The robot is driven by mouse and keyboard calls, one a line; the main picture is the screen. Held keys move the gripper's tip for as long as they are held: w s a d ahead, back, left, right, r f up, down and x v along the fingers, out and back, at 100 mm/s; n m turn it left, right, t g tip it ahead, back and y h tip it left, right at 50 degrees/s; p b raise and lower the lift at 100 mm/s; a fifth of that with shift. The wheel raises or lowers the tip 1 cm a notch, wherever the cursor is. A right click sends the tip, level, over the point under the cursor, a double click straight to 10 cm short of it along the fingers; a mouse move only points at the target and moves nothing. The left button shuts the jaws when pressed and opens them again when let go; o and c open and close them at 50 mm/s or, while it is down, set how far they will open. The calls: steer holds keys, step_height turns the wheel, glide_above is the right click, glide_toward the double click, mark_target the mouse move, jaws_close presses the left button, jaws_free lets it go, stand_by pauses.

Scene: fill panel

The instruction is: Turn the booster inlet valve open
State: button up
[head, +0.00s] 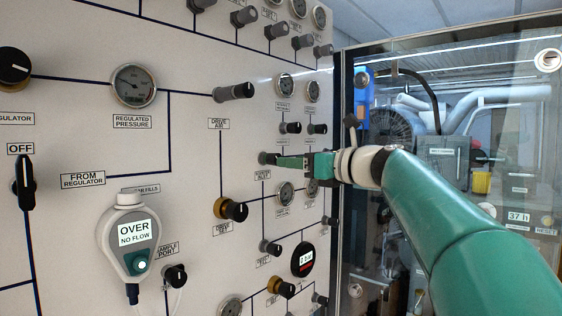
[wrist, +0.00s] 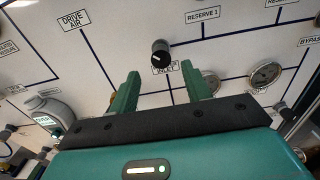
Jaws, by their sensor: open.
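The booster inlet valve is a small dark round knob (wrist: 160,52) on the white panel. A pale mark shows on its face in the wrist view, and a label ending in INLET is just below it. In the head view the knob (head: 265,158) sits above its label, partly hidden by my gripper (head: 284,162). My gripper is open and empty, and its green fingers (wrist: 162,82) point at the panel. In the wrist view the knob lies beyond the fingertips, between their lines. I cannot tell whether a finger touches it.
A drive air knob (head: 234,92) and a brass-collared knob (head: 231,210) stick out left of my gripper. Gauges (head: 285,192) and small knobs (head: 290,128) crowd the panel nearby. A handheld meter (head: 130,235) hangs lower left. A glass-fronted cabinet (head: 465,150) stands to the right.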

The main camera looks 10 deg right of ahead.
mark_target(274, 159)
steer(key=x, duration=0.5)
steer(key=shift+w, duration=0.15)
steer(key=shift+c, duration=0.2)
steer(key=c, duration=0.9)
